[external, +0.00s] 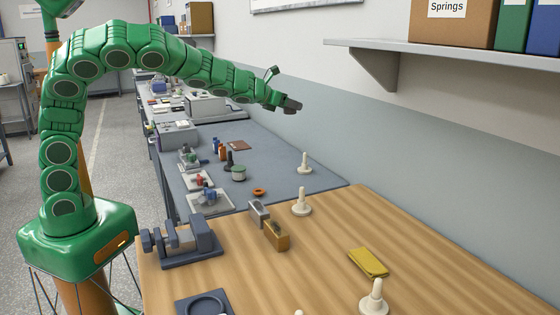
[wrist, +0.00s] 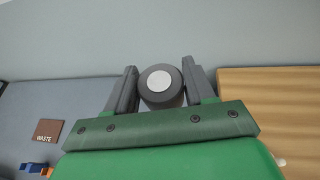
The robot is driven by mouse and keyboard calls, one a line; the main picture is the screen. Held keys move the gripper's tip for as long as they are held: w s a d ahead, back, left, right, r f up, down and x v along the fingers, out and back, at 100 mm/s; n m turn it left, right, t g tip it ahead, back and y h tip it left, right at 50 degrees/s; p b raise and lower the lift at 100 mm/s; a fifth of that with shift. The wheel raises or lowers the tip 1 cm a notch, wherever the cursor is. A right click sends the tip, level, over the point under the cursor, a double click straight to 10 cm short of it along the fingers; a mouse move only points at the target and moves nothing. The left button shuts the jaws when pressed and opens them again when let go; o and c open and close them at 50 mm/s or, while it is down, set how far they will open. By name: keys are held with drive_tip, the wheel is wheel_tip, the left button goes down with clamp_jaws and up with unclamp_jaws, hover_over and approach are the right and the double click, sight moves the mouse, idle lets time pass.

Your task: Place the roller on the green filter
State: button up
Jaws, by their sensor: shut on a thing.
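My gripper (wrist: 160,68) is shut on a dark grey roller (wrist: 160,87) with a pale round end face, held between the two grey fingers in the wrist view. In the external view my gripper (external: 288,104) is at the end of the outstretched green arm, high above the benches; roller and fingers are hard to tell apart there. A small round green thing with a pale top, which looks like the green filter (external: 238,174), stands on the grey-blue bench, below and left of my gripper. It is not recognisable in the wrist view.
Pale pegs stand on the grey-blue bench (external: 305,165) and the wooden bench (external: 301,204). A dark bottle (external: 229,160) stands close by the green thing. An orange ring (external: 259,192), metal blocks and a vise (external: 182,243) are nearer. A shelf (external: 450,54) juts from the right wall.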

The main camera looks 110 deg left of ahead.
drive_tip(key=shift+s+f+n+g+y, duration=0.3)
drive_tip(key=shift+s+f+n+g, duration=0.3)
drive_tip(key=shift+s, duration=0.35)
drive_tip(key=s+d+f+n+g+y, duration=0.25)
drive_tip(key=s+n+g, duration=0.55)
drive_tip(key=s, duration=0.5)
drive_tip(key=s+d+r+n+g+h, duration=0.25)
drive_tip(key=s+d+n+g, duration=0.2)
drive_tip(key=s, duration=0.25)
drive_tip(key=s+d+r+n+g+h, duration=0.25)
drive_tip(key=s+d+n+g, duration=0.2)
drive_tip(key=s, duration=0.35)
hover_over(239, 168)
drive_tip(key=shift+m+h, duration=0.25)
drive_tip(key=shift+m, duration=0.05)
drive_tip(key=f, duration=2.1)
drive_tip(key=shift+s+f, duration=0.15)
drive_tip(key=shift+s, duration=0.1)
drive_tip(key=shift+w+a+f, duration=0.1)
drive_tip(key=shift+a+f, duration=0.05)
drive_tip(key=shift+f, duration=0.35)
wheel_tip(239, 168, down, 3)
drive_tip(key=shift+r, duration=0.15)
